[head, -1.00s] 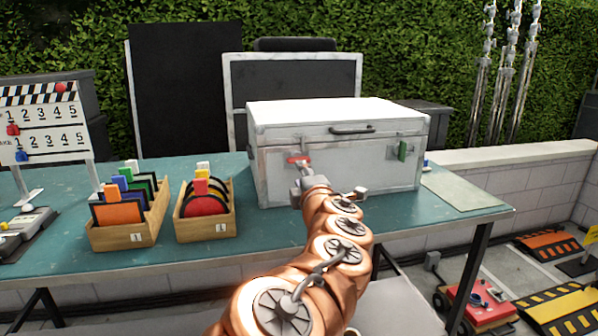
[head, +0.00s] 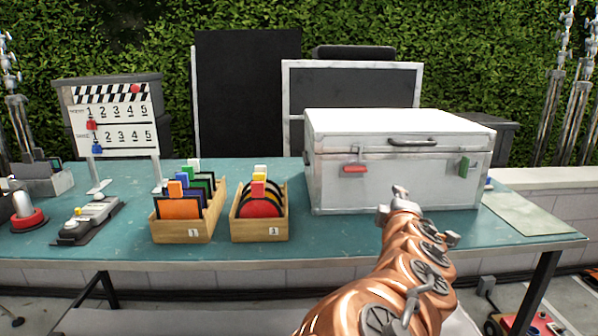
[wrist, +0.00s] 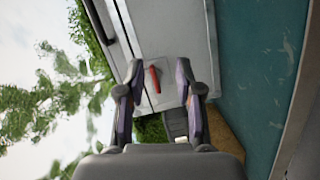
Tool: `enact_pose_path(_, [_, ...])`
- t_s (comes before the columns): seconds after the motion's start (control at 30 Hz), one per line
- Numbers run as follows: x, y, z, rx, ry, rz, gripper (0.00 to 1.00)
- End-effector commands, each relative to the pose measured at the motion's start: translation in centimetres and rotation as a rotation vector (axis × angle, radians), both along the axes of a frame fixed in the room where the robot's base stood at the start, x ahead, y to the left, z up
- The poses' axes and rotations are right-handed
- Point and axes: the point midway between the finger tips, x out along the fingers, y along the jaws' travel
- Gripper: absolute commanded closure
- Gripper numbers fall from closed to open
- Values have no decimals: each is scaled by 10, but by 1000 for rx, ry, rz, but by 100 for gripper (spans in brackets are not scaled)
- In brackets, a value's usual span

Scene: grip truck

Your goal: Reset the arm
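My gripper (head: 398,194) is in front of the white case (head: 330,195) in the head view, seen from behind at the end of my copper-coloured arm. The wrist view shows its two fingers (wrist: 158,75) spread apart with nothing held between them. The case's lid is down. Its front has a red latch (head: 355,169) on the left and a green latch (head: 464,167) on the right. The red latch also shows in the wrist view (wrist: 155,79), beyond the gap between the fingers, and appears apart from them.
The case stands on a teal table (head: 300,255). Two wooden boxes (head: 185,235) (head: 262,230) of coloured filters stand left of it. A clapperboard (head: 115,118) and a red-based device (head: 28,215) are farther left. A hedge is behind.

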Motion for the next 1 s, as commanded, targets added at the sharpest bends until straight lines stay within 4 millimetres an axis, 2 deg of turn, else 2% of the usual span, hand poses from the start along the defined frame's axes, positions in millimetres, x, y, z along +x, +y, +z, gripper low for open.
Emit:
enact_pose_path(0.1, [-24,-35,-24,158,61,-154,65])
enact_pose_path(0.2, [-48,-56,-49,284,125,-276,65])
enact_pose_path(0.3, [-75,-69,-79,411,203,-393,65])
enact_pose_path(0.43, [-115,-74,-119,563,322,-532,65])
enact_pose_path(0.57, [-160,-64,-158,705,463,-660,65])
enact_pose_path(0.7, [-213,-41,-192,837,636,-783,65])
enact_pose_path(0.83, [-262,-12,-212,932,807,-875,65])
enact_pose_path(1.0, [-312,20,-224,998,993,-956,65])
